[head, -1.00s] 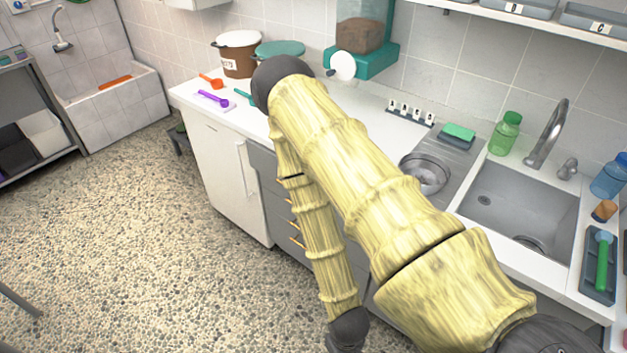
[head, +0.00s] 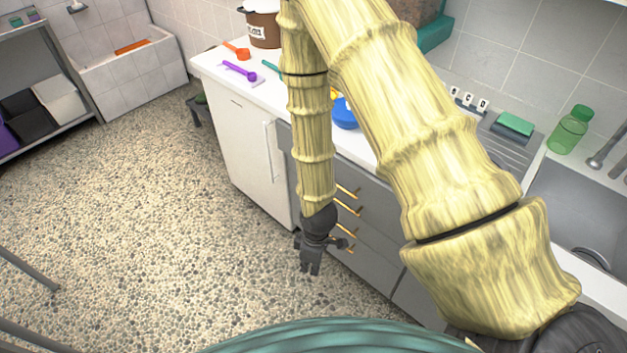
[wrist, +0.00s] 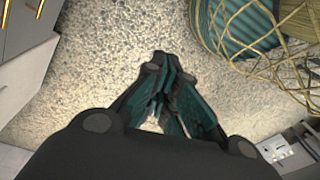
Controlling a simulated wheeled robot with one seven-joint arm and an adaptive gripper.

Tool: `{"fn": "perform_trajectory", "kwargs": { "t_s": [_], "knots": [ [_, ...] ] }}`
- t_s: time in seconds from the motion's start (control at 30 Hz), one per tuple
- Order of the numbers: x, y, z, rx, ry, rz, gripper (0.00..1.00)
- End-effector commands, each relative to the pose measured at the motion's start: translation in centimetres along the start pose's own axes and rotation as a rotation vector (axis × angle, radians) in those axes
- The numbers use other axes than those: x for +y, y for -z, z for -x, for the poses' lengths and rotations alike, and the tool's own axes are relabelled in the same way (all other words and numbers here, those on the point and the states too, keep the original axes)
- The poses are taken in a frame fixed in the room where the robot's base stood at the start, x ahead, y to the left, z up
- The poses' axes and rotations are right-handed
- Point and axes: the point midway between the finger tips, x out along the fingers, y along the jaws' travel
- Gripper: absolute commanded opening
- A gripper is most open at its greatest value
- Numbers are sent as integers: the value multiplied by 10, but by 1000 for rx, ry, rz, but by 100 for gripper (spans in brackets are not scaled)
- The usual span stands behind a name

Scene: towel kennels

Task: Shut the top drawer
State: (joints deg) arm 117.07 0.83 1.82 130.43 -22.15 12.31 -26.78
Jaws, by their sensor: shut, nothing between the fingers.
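The grey drawer stack stands under the white counter in the head view, with several brass handles one above another. The top drawer (head: 366,184) is the highest front, just below the counter edge; my arm hides part of it. The drawer fronts look about in line, but I cannot tell whether the top one stands slightly out. My gripper (head: 310,272) hangs pointing down, in front of and below the handles, apart from the drawers. In the wrist view its fingers (wrist: 166,65) are together and empty above the floor. A grey cabinet front with handles (wrist: 22,28) shows at upper left there.
A white cabinet (head: 245,150) stands left of the drawers. On the counter are a purple scoop (head: 240,71), an orange scoop (head: 237,50), a blue item (head: 344,114) and a green bottle (head: 570,130). The pebbled floor (head: 160,230) in front is clear.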

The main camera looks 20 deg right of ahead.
Motion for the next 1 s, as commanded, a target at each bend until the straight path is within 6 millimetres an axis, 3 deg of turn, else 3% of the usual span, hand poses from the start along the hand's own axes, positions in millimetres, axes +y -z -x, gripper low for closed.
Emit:
{"fn": "perform_trajectory", "kwargs": {
  "t_s": [0.1, 0.3, 0.5, 0.6, 0.77, 1.0],
  "knots": [
    [37, 33, 26, -26, -32, 257, 0],
    [97, 72, 88, -141, -108, 676, 0],
    [147, 96, 152, -287, -185, 968, 0],
    [162, 102, 174, -340, -208, 1048, 0],
    [172, 106, 188, -381, -222, 1101, 0],
    [179, 101, 169, -384, -219, 1105, 0]
  ]
}}
